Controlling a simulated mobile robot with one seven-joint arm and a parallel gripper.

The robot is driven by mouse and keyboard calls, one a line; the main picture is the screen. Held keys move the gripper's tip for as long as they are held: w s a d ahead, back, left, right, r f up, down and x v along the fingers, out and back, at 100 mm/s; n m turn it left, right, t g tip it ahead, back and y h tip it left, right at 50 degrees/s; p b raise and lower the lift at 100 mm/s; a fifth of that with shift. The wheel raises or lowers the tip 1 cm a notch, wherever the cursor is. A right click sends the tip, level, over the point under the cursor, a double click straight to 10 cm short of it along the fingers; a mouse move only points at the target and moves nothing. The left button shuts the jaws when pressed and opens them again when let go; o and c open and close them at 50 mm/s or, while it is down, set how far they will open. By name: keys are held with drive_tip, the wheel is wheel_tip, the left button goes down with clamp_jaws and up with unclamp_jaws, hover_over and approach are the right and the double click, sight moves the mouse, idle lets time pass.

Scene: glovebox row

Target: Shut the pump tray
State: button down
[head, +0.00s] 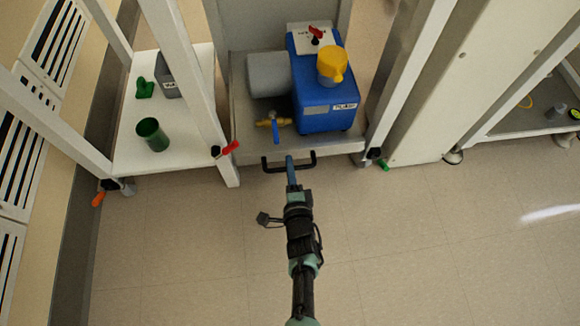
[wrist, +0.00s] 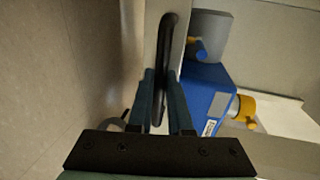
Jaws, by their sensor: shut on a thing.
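The pump tray (head: 312,148) is a grey tray low between white frame legs. It bears a blue pump (head: 322,100) with a yellow cap (head: 332,66) and a grey cylinder (head: 268,75). A black bar handle (head: 274,168) is on the tray's front edge. My gripper (head: 290,161) is at the handle, its fingers shut on the bar. In the wrist view the black handle (wrist: 170,50) runs between the two fingers (wrist: 166,92), and the tray's front edge is beside it. How far the tray stands out is hard to tell.
A white shelf (head: 120,150) at left holds a green cup (head: 152,134) and a grey box (head: 167,75). A red-handled lever (head: 229,147) is left of the tray, and a green one (head: 383,164) is right. A blue-handled valve (head: 275,128) sits on the tray. The floor in front is clear.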

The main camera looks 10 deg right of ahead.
drive_tip(key=shift+w+r, duration=0.1)
drive_tip(key=shift+w, duration=0.1)
drive_tip(key=c, duration=0.8)
unclamp_jaws()
drive_tip(key=shift+c, duration=0.2)
drive_tip(key=shift+s, duration=0.1)
drive_tip(key=p+v, duration=0.7)
drive_tip(key=v, duration=0.5)
drive_tip(key=shift+s, duration=0.45)
